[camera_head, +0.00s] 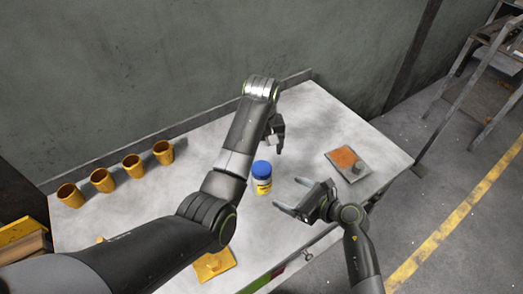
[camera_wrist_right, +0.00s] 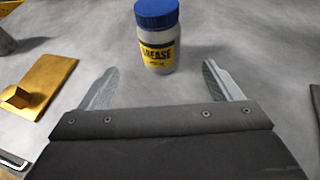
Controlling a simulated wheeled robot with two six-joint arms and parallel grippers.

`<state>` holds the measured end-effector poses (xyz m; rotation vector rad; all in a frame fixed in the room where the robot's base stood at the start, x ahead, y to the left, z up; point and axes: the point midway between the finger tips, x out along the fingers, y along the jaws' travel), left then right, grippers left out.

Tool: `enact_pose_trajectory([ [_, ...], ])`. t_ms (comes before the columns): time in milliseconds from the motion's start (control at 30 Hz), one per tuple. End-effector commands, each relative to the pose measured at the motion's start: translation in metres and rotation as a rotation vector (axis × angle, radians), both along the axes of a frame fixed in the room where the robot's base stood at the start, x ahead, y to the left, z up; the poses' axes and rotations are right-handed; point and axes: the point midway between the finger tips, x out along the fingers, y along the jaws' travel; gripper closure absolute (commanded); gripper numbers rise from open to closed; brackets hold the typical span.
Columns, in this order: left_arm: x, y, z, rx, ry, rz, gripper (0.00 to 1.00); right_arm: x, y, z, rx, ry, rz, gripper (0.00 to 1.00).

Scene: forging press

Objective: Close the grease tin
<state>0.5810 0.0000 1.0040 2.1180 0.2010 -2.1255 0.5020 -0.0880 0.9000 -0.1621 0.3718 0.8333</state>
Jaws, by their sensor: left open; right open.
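The grease tin (camera_head: 263,187) is a pale jar with a yellow label. It stands upright near the middle of the table, and it also shows in the right wrist view (camera_wrist_right: 160,53). A blue lid (camera_head: 262,168) sits on top of it; I cannot tell whether it is tight. The lid shows at the top of the right wrist view (camera_wrist_right: 157,14). My left gripper (camera_head: 278,145) is open and empty, behind the tin and apart from it. My right gripper (camera_head: 287,194) is open to the right of the tin, its fingers pointing toward it, not touching.
Several orange cups (camera_head: 102,180) stand in a row at the back left. A grey plate with an orange patch (camera_head: 345,158) lies at the right. A yellow plate (camera_head: 215,266) lies at the front, partly behind my left arm. The table (camera_head: 320,115) is clear around the tin.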

Motion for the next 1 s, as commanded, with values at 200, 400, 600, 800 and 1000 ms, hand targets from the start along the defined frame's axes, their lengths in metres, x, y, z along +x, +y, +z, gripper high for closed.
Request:
enact_pose_trajectory([
  [200,0.000,0.000,-0.006,0.000,0.000,0.000,0.20,-0.021,-0.025,0.011,-0.003,-0.001,-0.001,0.15],
  [400,0.000,0.000,-0.008,0.000,0.000,0.000,0.20,-0.030,-0.035,0.018,-0.001,0.000,0.000,0.15],
  [600,0.000,0.000,-0.008,0.000,0.000,0.000,0.20,-0.032,-0.036,0.020,0.000,0.000,0.000,0.15],
  [800,0.000,0.000,-0.008,0.000,0.000,0.000,0.20,-0.032,-0.036,0.020,0.000,0.000,0.000,0.15],
  [1000,0.000,0.000,-0.008,0.000,0.000,0.000,0.20,-0.032,-0.036,0.020,0.000,0.000,0.000,0.15],
])
